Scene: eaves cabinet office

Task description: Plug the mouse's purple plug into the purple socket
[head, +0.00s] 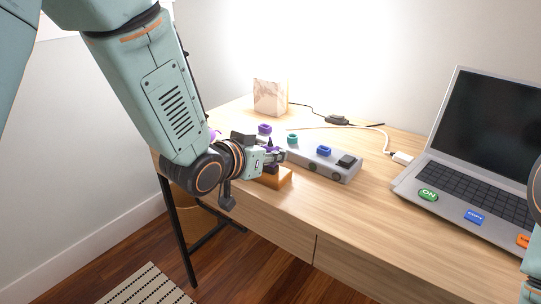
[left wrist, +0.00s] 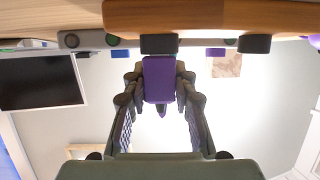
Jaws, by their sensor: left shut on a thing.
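My left gripper (head: 274,156) is shut on the purple plug, beside the grey power strip (head: 309,160). The left wrist view shows the purple plug (left wrist: 158,78) between both fingers. The purple socket (head: 264,129) is at the strip's far left end, behind the gripper in the head view. The plug is apart from that socket. A purple thing, perhaps the mouse (head: 215,134), is mostly hidden behind my left arm. My right arm shows only at the right edge; its gripper is out of view.
An orange-brown wooden block (head: 278,180) sits just below the gripper. The strip also carries a teal socket (head: 292,140), a blue socket (head: 323,150) and a black switch (head: 347,162). A laptop (head: 470,170) stands right; a lamp (head: 270,97) stands behind. The front right desk is clear.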

